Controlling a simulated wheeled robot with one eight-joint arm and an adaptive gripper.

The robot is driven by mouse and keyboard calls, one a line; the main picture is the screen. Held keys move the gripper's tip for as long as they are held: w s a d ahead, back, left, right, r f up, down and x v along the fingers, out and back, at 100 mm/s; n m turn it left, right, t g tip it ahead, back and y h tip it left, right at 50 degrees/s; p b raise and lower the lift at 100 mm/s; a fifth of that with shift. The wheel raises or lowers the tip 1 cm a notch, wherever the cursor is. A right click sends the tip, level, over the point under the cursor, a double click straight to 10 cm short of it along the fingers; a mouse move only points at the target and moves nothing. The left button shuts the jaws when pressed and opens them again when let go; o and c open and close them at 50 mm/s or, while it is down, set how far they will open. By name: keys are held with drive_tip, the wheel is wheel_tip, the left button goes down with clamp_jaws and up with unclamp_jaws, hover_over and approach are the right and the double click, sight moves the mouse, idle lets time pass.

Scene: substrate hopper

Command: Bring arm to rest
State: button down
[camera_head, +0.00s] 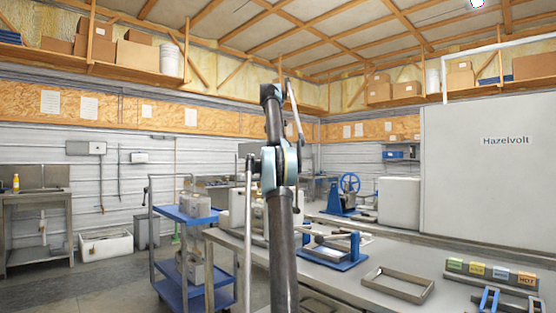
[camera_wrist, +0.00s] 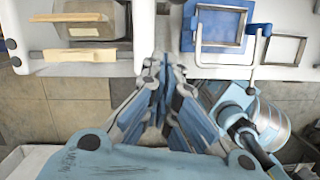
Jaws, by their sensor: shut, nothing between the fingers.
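My arm stands upright in the middle of the head view, in front of the bench. My gripper cannot be made out in the head view. In the wrist view, my gripper (camera_wrist: 162,66) points away from the camera with its blue-padded fingers drawn together and nothing between them. It is above the floor and the near edge of the bench, apart from the things on it. Part of my own body shows at the lower right of the wrist view.
The bench (camera_head: 330,278) bears a blue fixture (camera_head: 345,262), which also shows in the wrist view (camera_wrist: 208,45), and a metal frame (camera_head: 398,284). A blue cart (camera_head: 190,214) stands left. A white panel (camera_head: 490,170) rises right. Floor shows at left.

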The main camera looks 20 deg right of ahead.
idle(0.5)
drive_tip(key=s+a+f+m, duration=0.4)
drive_tip(key=s+f, duration=0.1)
drive_tip(key=s, duration=0.3)
drive_tip(key=s+a+f+m+t+y, duration=0.1)
drive_tip(key=s+a+f+m, duration=0.25)
drive_tip(key=s+f, duration=0.3)
drive_tip(key=s+a+f+m, duration=0.4)
drive_tip(key=s, duration=0.4)
drive_tip(key=s+a+f+m, duration=0.2)
drive_tip(key=s+f+m, duration=0.1)
drive_tip(key=s+f, duration=0.6)
drive_tip(key=s+a+f+m, duration=0.2)
drive_tip(key=s+f, duration=0.7)
drive_tip(key=f, duration=0.7)
drive_tip(key=s+a+f+m+y, duration=0.1)
drive_tip(key=s+f+m, duration=0.3)
drive_tip(key=s+f, duration=0.5)
wheel_tip(320, 180, down, 4)
drive_tip(key=shift+s+a+f+t, duration=0.2)
drive_tip(key=shift+a+t, duration=0.2)
drive_tip(key=shift+a, duration=0.4)
drive_tip(key=shift+m, duration=0.25)
drive_tip(key=shift+w+f, duration=0.2)
drive_tip(key=shift+w, duration=0.2)
